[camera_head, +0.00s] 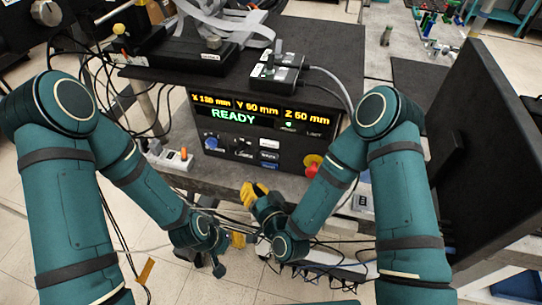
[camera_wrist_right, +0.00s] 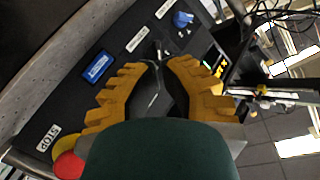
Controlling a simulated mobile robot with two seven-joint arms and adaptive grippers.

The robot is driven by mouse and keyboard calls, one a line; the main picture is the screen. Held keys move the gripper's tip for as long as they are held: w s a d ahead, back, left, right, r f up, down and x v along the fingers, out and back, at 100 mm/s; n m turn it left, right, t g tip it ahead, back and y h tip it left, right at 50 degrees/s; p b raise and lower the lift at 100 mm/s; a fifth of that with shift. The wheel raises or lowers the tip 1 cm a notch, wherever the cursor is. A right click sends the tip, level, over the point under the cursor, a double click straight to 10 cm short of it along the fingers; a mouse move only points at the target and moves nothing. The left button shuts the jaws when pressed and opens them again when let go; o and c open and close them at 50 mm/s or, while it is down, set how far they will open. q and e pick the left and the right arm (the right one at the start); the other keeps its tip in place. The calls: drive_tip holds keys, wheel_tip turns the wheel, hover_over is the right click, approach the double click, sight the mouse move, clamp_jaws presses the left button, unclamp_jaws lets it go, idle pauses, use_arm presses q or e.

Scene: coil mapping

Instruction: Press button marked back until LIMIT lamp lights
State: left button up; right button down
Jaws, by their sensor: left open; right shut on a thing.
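A blue one (camera_wrist_right: 98,67) shows in the right wrist view. My right gripper (camera_head: 254,192) is below the panel, its yellow fingers (camera_wrist_right: 158,82) closed around a dark thing (camera_wrist_right: 152,92). My left gripper (camera_head: 238,240) is lower, open and apart from the panel.
A red stop knob (camera_head: 313,167) on a yellow base is at the panel's lower right, close to my right gripper in the wrist view. A dark box with switches (camera_head: 272,75) and grey cables stands on top. A black monitor (camera_head: 485,150) is at the right.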

sight(269, 155)
drive_tip(key=shift+w, duration=0.1)
drive_tip(key=w, duration=0.2)
drive_tip(key=w+d, duration=0.1)
drive_tip(key=w, duration=0.1)
drive_tip(key=w+d+p, duration=0.1)
drive_tip(key=w, duration=0.1)
drive_tip(key=shift+w+d, duration=0.1)
drive_tip(key=shift+w, duration=0.1)
drive_tip(key=shift+w+d, duration=0.3)
drive_tip(key=shift+w, duration=0.6)
drive_tip(key=shift+w+b, duration=0.1)
drive_tip(key=shift+b, duration=0.3)
idle(0.4)
drive_tip(key=shift+w+d, duration=0.1)
drive_tip(key=shift+w, duration=0.15)
